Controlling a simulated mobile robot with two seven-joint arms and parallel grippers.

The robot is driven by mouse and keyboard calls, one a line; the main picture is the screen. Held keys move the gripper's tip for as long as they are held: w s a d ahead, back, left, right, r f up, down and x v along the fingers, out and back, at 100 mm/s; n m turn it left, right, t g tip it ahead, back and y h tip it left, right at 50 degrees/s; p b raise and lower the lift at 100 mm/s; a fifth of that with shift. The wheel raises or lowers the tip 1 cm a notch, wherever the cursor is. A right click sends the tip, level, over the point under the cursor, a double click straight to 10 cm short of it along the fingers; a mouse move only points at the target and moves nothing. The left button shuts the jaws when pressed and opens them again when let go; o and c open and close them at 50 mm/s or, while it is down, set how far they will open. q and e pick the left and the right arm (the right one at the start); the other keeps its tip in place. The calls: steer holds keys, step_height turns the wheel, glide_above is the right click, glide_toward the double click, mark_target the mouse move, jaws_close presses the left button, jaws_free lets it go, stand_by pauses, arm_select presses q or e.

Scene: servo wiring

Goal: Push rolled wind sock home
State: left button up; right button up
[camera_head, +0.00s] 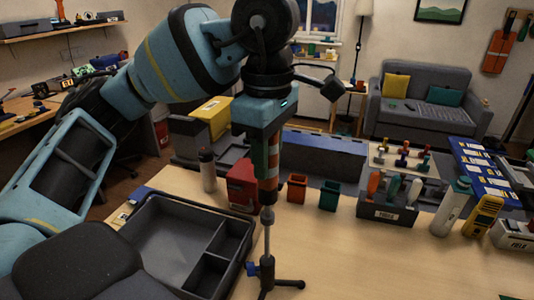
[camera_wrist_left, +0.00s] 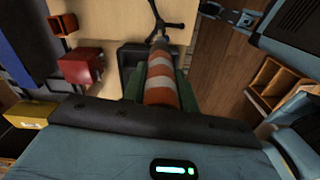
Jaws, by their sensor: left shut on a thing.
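My left gripper (camera_head: 268,165) points down and is shut on the rolled wind sock (camera_head: 270,172), an orange and white striped roll. The sock also shows between the dark green fingers in the left wrist view (camera_wrist_left: 161,82). Below it a thin grey mast (camera_head: 267,240) stands upright on a dark tripod base (camera_head: 285,284) with a blue knob. The sock's lower end is in line with the top of the mast; whether it is fully seated I cannot tell. Part of another blue arm, with a dark end, shows at the wrist view's top right; its jaw state is unclear.
A dark compartment tray (camera_head: 165,238) lies left of the stand. A red box (camera_head: 242,186), orange bin (camera_head: 297,187) and green bin (camera_head: 329,194) stand behind it. A tool holder (camera_head: 387,211), white bottle (camera_head: 452,207) and yellow meter (camera_head: 481,218) are to the right. The front right table is mostly clear.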

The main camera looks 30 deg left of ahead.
arm_select(q)
steer(key=shift+f+b, duration=0.5)
steer(key=shift+f, duration=1.45)
arm_select(e)
steer(key=shift+s+f+g, duration=0.3)
steer(key=shift+s+f, duration=0.45)
steer(key=shift+f, duration=0.1)
arm_select(q)
steer(key=o, duration=1)
step_height(320, 180, up, 7)
steer(key=shift+r+p, duration=0.1)
steer(key=shift+p, duration=0.4)
steer(key=shift+r, duration=0.35)
arm_select(e)
steer(key=shift+w+r, duration=0.6)
steer(key=shift+r, duration=0.1)
